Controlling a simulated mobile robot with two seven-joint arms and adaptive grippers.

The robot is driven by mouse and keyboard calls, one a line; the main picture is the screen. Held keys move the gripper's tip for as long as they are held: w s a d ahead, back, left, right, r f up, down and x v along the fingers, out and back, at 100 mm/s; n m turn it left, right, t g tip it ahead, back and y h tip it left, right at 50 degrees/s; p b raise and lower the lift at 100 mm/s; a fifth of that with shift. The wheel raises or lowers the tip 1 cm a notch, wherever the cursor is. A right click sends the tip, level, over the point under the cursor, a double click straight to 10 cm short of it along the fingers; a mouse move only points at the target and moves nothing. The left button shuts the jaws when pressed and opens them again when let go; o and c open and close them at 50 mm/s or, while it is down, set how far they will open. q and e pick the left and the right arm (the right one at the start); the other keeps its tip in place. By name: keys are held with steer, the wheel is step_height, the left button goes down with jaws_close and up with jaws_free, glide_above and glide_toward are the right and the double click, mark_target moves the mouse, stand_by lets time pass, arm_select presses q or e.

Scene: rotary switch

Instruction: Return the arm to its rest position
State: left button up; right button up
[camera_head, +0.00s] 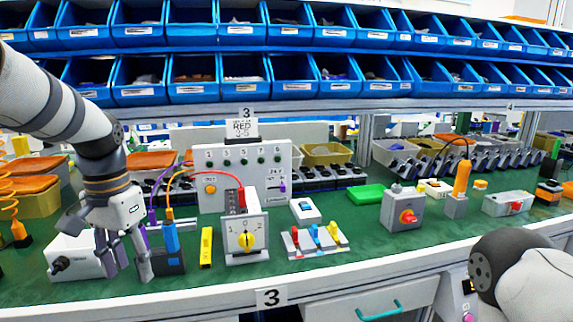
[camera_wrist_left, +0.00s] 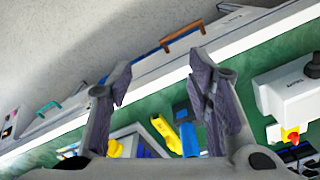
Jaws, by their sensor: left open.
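My left gripper (camera_head: 126,272) hangs at the left of the green bench in the head view, fingers pointing down and spread apart, with nothing between them. It is in front of or above a white box with a black knob (camera_head: 75,257) and beside a blue-and-black device (camera_head: 170,250); I cannot tell the exact gap. The left wrist view also shows its open fingers (camera_wrist_left: 158,85). A white box with a yellow rotary knob (camera_head: 246,240) stands to its right. A grey box with a red rotary knob (camera_head: 406,217) is farther right. My right gripper is out of view.
A panel with a row of knobs and cables (camera_head: 245,170) stands behind. Red, blue and yellow levers (camera_head: 315,240) sit on a base between the two knob boxes. Blue bins (camera_head: 240,75) fill the shelves above. A drawer with a teal handle (camera_head: 380,311) is below the bench edge.

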arm_select(q)
steer(key=s+d+f+n+g, duration=0.1)
steer(key=s+f, duration=0.2)
steer(key=f, duration=0.7)
steer(key=s+d+f, duration=0.1)
steer(key=s+f, duration=0.2)
steer(key=f, duration=0.7)
steer(key=s+f, duration=0.3)
steer(key=s, duration=0.6)
steer(key=s+d+f+n, duration=0.1)
steer(key=s+f, duration=0.3)
steer(key=s, duration=0.5)
steer(key=s+d+f+n, duration=0.1)
steer(key=s+f, duration=0.2)
steer(key=s, duration=0.7)
steer(key=shift+d+f+g, duration=0.2)
steer(key=shift+f+g, duration=0.1)
steer(key=shift+f, duration=0.05)
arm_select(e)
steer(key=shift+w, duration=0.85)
arm_select(q)
steer(key=shift+o, duration=0.3)
steer(key=shift+w, duration=0.1)
